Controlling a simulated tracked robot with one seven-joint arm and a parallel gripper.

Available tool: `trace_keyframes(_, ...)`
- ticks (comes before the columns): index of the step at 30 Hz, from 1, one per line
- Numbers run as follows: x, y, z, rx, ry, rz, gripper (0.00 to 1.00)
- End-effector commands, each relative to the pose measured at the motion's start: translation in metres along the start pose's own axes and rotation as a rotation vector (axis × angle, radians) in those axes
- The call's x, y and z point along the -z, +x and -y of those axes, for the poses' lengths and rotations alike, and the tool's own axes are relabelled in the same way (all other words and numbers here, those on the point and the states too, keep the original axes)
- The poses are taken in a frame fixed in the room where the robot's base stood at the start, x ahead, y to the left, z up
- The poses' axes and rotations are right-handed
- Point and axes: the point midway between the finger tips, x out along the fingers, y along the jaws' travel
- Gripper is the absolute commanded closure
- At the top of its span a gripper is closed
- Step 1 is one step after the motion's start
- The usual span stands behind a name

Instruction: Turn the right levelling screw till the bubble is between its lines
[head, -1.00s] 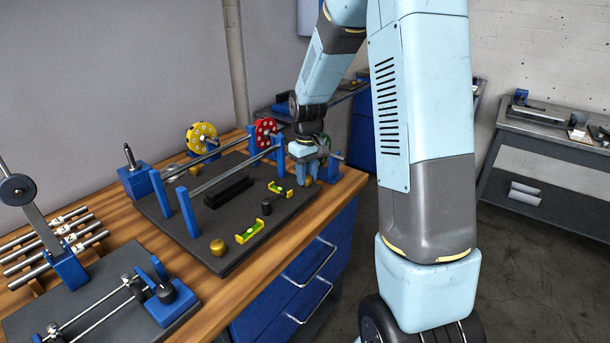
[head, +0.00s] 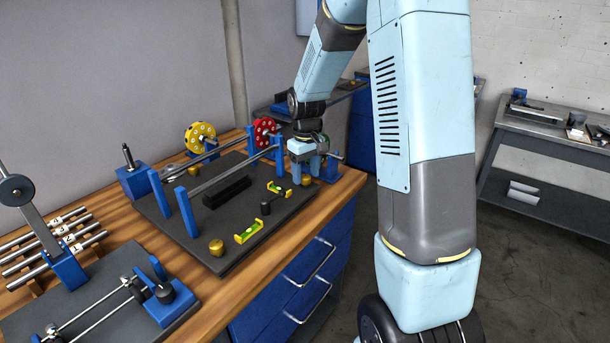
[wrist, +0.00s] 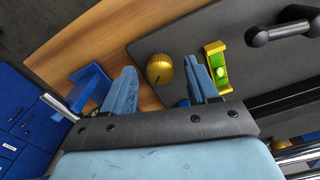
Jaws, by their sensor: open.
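The right levelling screw is a round brass knob (head: 307,180) at the right corner of the dark base plate (head: 160,208). In the wrist view the knob (wrist: 159,69) shows between my fingertips, with a dark mark on top and gaps on both sides. My gripper (head: 306,174) is open above the knob; its fingers (wrist: 160,66) point toward it. The yellow-framed level with a green vial (head: 278,190) lies just left of the knob. It also shows beside my right finger in the wrist view (wrist: 220,77). I cannot make out its bubble against the lines.
A second level (head: 249,232) and another brass knob (head: 217,247) are at the plate's near end. Blue posts with rails (head: 232,175) stand to the left. A blue bracket (wrist: 83,84) stands beside my left finger. A red disc (head: 265,131) is behind.

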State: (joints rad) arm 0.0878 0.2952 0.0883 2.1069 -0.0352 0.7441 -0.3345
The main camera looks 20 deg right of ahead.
Motion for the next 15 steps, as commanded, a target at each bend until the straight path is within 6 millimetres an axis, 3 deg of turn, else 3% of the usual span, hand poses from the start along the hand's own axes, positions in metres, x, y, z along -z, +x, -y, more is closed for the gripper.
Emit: trace_keyframes(15,0.000,-0.095,0.000,0.000,0.000,-0.002,0.41)
